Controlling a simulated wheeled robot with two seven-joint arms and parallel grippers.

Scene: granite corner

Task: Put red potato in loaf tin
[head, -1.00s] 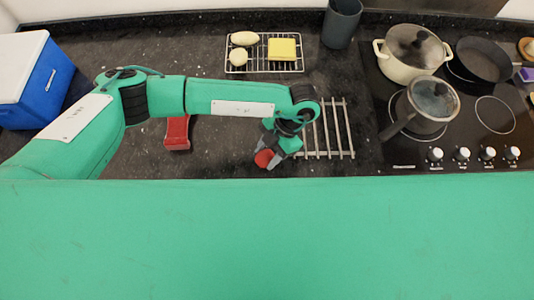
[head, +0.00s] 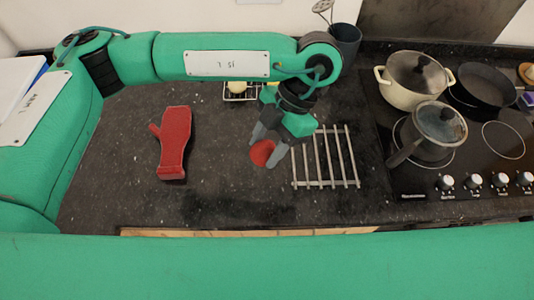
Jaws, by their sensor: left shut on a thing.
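The red potato (head: 261,153) is round and red, held between the grey fingertips of my left gripper (head: 267,148). The gripper comes down from above and is shut on it, over the dark counter just left of a metal trivet. The fingers cover part of the potato. I cannot make out a loaf tin in the head view. My right gripper is not in view.
A red oven mitt (head: 174,142) lies on the counter (head: 220,195) at left, with free counter between it and the trivet (head: 328,182). Behind my arm is a wire rack (head: 241,98), partly hidden. A cream pot (head: 406,96), saucepan (head: 437,150) and frying pan (head: 484,90) stand on the hob.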

